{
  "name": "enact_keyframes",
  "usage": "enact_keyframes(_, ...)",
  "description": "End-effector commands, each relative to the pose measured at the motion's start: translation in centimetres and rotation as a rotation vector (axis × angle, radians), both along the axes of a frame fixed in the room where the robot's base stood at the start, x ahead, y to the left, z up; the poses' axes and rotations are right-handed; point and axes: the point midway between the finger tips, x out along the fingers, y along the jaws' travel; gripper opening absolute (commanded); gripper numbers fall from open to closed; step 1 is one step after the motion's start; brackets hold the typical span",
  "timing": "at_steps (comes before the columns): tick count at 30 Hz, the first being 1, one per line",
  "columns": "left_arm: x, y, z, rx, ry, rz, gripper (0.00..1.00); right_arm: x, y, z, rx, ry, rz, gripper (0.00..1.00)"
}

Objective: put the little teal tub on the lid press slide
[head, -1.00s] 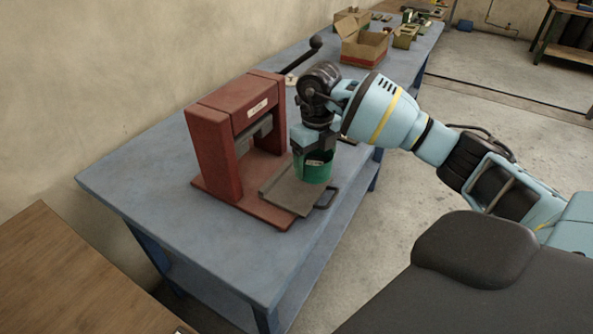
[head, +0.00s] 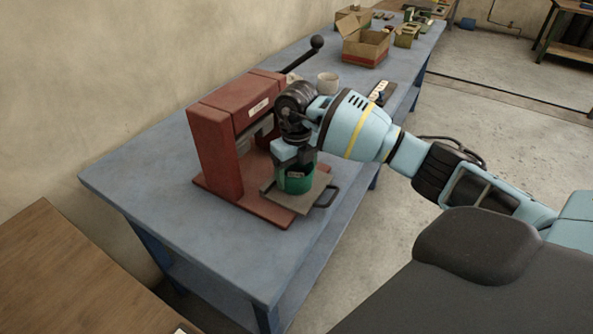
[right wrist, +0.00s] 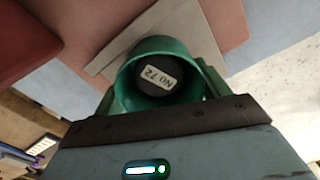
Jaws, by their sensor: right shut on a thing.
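The little teal tub (head: 297,182) is at the lid press slide (head: 272,199), a flat grey plate with a handle loop at the front of the red lid press (head: 217,148). My right gripper (head: 296,166) is shut on the tub from above. In the right wrist view the tub (right wrist: 133,85) sits between the fingers, and a label reading "NO 72" shows inside it. The slide (right wrist: 108,62) shows behind the tub there. I cannot tell whether the tub's base touches the slide. My left gripper is not in view.
The press stands on a blue table (head: 150,180). Its black lever (head: 303,54) rises behind. A white cup (head: 328,83), an open cardboard box (head: 364,47) and small parts stand farther back. The table's near left part is clear.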

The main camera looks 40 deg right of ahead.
Motion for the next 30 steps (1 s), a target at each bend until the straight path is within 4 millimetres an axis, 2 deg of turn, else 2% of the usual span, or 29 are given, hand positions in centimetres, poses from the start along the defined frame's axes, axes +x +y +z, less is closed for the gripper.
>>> enact_keyframes(8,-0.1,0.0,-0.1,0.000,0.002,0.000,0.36,0.0,0.0,-0.2,0.000,-0.001,0.000,0.52)
enact_keyframes(9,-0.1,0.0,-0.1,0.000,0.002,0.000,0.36,0.0,0.0,-0.3,0.000,0.000,0.000,0.76)
enact_keyframes(14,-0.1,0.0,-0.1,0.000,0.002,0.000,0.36,0.0,0.0,-0.3,0.000,-0.001,0.000,0.96)
enact_keyframes(23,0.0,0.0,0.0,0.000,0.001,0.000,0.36,0.0,0.0,-0.1,0.000,-0.001,0.000,0.96)
enact_keyframes(26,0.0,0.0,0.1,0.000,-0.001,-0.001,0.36,0.0,0.0,0.6,0.000,-0.002,0.001,0.96)
enact_keyframes(30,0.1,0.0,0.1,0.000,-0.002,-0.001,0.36,0.1,0.0,2.6,-0.001,-0.005,0.001,0.96)
